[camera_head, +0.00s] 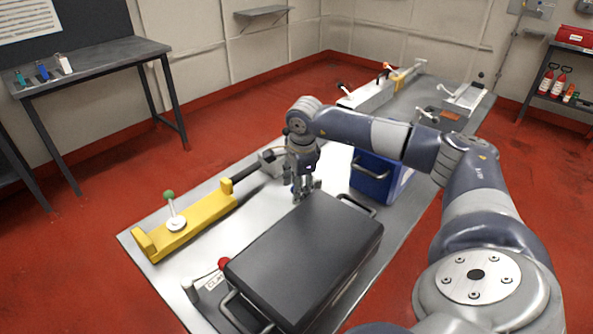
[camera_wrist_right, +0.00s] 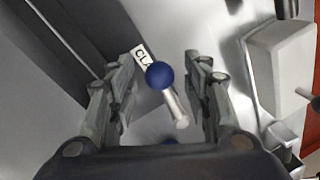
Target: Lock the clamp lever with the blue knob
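The clamp lever's blue knob (camera_wrist_right: 159,75) shows in the right wrist view, on top of a short metal lever (camera_wrist_right: 175,106) that slants down to the right. A white label (camera_wrist_right: 141,57), partly hidden, lies beside the knob. My right gripper (camera_wrist_right: 163,66) is open, with one finger on each side of the knob and visible gaps between. In the head view my right gripper (camera_head: 306,189) points down at the far end of the dark case and mostly hides the knob. My left gripper is not in view.
The large dark case (camera_head: 310,255) with handles stands close to the right gripper. Another clamp with a red knob (camera_head: 224,263) is at its near left. A yellow bar (camera_head: 190,222) with a green knob (camera_head: 168,194) lies left, and a blue box (camera_head: 374,178) stands behind.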

